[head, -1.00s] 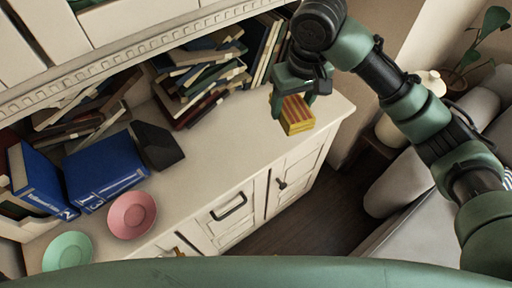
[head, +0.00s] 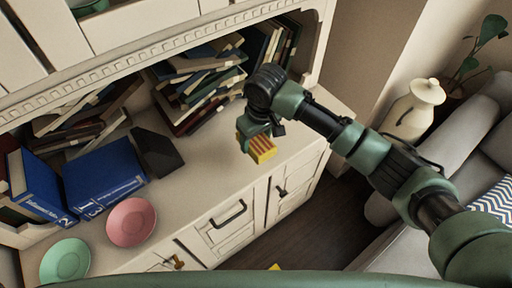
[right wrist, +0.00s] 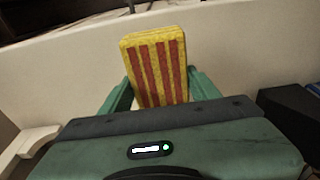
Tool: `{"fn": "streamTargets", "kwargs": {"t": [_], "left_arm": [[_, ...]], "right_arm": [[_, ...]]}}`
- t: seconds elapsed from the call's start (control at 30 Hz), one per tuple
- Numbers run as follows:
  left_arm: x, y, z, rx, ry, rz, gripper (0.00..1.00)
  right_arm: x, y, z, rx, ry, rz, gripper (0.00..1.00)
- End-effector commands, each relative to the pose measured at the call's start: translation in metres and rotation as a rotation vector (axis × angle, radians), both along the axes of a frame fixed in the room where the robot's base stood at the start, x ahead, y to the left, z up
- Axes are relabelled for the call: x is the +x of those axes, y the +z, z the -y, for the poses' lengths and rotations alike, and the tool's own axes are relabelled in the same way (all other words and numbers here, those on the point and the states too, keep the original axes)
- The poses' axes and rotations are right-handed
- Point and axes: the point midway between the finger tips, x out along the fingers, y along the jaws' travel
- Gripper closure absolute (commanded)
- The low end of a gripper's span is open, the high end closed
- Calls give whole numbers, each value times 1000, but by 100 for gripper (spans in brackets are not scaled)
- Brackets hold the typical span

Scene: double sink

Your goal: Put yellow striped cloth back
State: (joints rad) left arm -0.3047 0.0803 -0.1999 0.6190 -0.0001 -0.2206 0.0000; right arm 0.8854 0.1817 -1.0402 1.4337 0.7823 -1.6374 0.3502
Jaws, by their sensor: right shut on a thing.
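The yellow cloth with red stripes (head: 263,148) looks like a small folded block. My right gripper (head: 256,140) is shut on it and holds it over the right part of the cream cabinet top (head: 215,165). In the right wrist view the striped cloth (right wrist: 156,68) stands up between the green fingers, its striped face toward the camera. I cannot tell whether the cloth touches the surface. My left gripper is not in view.
Piled books (head: 205,85) lie behind the cloth. A black block (head: 157,152), blue books (head: 103,175), a pink plate (head: 131,222) and a green plate (head: 66,261) are to the left. A sofa (head: 470,125) and white vase (head: 413,108) stand right. A small yellow thing (head: 274,267) shows low down.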

Motion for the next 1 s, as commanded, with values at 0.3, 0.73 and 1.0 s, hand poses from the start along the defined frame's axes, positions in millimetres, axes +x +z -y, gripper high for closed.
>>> {"fn": "streamTargets", "kwargs": {"t": [0.3, 0.73, 1.0], "left_arm": [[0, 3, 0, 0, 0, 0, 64], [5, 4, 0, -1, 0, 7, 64], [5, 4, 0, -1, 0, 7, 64]], "right_arm": [[0, -37, 0, 0, 0, -2, 71], [0, -52, 0, 1, 0, 0, 71], [0, -54, 0, 1, 0, 0, 17]]}}
